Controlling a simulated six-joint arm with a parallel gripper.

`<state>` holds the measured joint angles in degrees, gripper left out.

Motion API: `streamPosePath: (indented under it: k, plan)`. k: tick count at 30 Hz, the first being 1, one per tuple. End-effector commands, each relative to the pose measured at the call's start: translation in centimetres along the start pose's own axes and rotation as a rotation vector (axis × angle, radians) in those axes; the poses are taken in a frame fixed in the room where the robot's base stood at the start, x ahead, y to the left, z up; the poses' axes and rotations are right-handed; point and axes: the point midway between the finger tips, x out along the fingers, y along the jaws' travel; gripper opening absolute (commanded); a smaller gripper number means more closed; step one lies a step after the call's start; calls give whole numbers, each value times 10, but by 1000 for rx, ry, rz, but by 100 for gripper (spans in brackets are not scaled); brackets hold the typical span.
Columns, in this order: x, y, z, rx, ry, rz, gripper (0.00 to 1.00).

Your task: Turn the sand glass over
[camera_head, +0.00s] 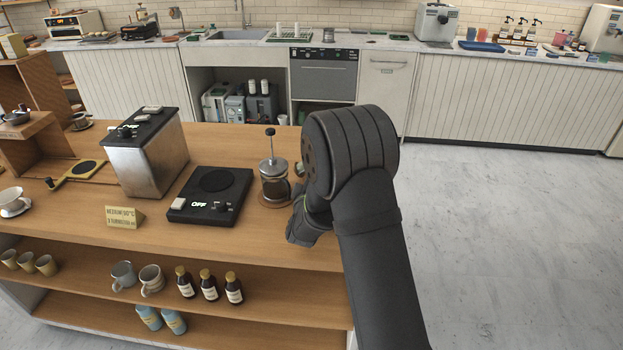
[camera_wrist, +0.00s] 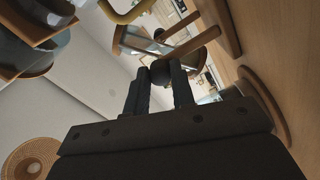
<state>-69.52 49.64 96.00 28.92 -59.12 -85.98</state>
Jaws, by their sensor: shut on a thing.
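In the wrist view a glass body with wooden ends and posts, which looks like the sand glass (camera_wrist: 150,43), is at my fingertips, tilted. The fingers of my gripper (camera_wrist: 160,76) are shut on it and hide part of it. A dark round thing shows between the tips; I cannot tell what it is. In the head view my gripper (camera_head: 308,222) is over the right end of the wooden cart (camera_head: 265,241), beside the French press. My wrist hides the sand glass there, and its sand cannot be made out.
The French press (camera_head: 274,185) stands close left of my gripper on a round coaster. A black scale (camera_head: 212,190) marked OFF, a metal box-shaped machine (camera_head: 146,160) and a small sign (camera_head: 124,217) stand further left. The floor right of the cart is clear.

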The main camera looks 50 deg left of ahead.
Motion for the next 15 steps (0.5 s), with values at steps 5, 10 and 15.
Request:
streamPosePath:
  k: [5, 10, 15]
  plan:
    - [0, -1, 0, -1, 0, -2, 34]
    - [0, 0, 0, -1, 0, -1, 44]
    - [-1, 0, 0, -1, 0, -1, 44]
